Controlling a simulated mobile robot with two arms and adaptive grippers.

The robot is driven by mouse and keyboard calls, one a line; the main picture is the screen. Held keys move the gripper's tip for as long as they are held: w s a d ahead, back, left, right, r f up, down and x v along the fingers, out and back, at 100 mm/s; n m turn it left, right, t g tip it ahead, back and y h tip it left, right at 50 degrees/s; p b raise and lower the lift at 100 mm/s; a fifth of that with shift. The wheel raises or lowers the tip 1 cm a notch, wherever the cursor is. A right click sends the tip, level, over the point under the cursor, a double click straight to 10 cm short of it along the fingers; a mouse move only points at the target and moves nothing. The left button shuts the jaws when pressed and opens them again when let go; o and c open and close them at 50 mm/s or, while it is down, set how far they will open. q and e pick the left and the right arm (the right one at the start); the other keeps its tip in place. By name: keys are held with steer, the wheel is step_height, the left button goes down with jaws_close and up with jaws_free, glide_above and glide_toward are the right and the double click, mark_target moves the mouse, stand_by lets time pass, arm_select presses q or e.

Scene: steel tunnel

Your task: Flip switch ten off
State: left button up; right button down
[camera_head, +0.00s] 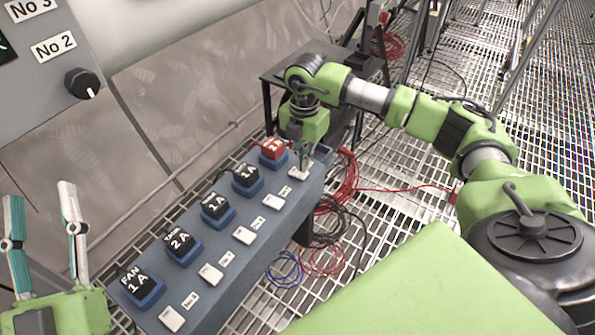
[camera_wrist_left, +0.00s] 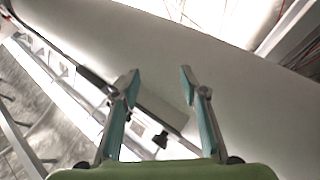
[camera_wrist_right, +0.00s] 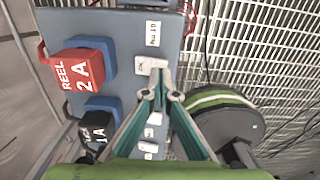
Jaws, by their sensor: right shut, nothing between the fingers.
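The blue-grey switch box (camera_head: 262,240) carries a row of white switches along its right side. The white switch at its far end (camera_head: 298,173) is beside the red plug (camera_head: 273,150); in the right wrist view this switch (camera_wrist_right: 143,65) has a small label (camera_wrist_right: 153,33) beside it, which seems to read No 10. My right gripper (camera_head: 302,152) is shut and empty, its fingertips at this switch in the right wrist view (camera_wrist_right: 160,72). The fingers partly hide the switch; I cannot tell if they touch it. My left gripper (camera_head: 40,196) is open and empty, left of the box.
Several black plugs in blue sockets (camera_head: 181,247) line the box's left side. Other white switches (camera_head: 211,273) lie nearer me. A grey panel with a black knob (camera_head: 84,83) hangs at upper left. Red and black cables (camera_head: 330,215) lie on the grating right of the box.

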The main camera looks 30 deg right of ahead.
arm_select(q)
steer(key=shift+s+a+r+t+b, duration=0.1)
steer(key=shift+s+r+t+b, duration=0.05)
steer(key=shift+s+r+t, duration=0.4)
steer(key=shift+s+r+t+b, duration=0.15)
steer(key=shift+s+r+t, duration=0.15)
steer(key=shift+r, duration=0.45)
arm_select(e)
steer(key=shift+f, duration=0.7)
stand_by(0.3)
